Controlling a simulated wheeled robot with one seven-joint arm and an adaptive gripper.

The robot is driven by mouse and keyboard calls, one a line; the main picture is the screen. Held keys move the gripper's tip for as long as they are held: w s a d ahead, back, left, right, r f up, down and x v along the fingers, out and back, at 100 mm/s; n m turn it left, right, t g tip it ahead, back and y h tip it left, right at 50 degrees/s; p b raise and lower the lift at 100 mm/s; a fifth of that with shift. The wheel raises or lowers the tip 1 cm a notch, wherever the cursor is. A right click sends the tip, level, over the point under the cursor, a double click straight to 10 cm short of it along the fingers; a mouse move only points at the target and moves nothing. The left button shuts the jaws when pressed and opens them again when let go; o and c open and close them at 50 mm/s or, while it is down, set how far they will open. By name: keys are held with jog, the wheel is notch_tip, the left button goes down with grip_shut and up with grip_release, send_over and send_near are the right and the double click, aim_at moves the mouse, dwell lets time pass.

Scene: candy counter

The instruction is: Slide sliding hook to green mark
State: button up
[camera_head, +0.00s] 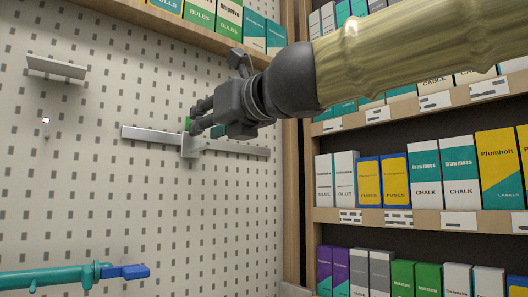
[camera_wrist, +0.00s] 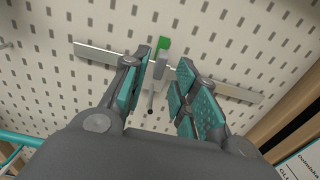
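A grey metal rail (camera_head: 152,134) runs across the pegboard. It also crosses the wrist view (camera_wrist: 232,91). The sliding hook (camera_head: 190,147) sits on the rail, its block and rod-like peg visible in the wrist view (camera_wrist: 158,69). The green mark (camera_wrist: 163,44) shows just above the rail, roughly in line with the hook; a sliver of it shows in the head view (camera_head: 187,122). My gripper (camera_wrist: 162,77) is open, with teal-padded fingers on either side of the hook. The left finger is close beside the hook; I cannot tell whether they touch.
A small grey ledge (camera_head: 56,67) is on the upper left pegboard. A teal bar with a blue end (camera_head: 123,271) is at lower left. Shelves of boxes (camera_head: 380,182) stand right, behind a wooden upright (camera_head: 291,210). The pegboard below the rail is mostly clear.

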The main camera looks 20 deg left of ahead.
jog(key=shift+p+v, duration=0.35)
jog(key=shift+v, duration=1.15)
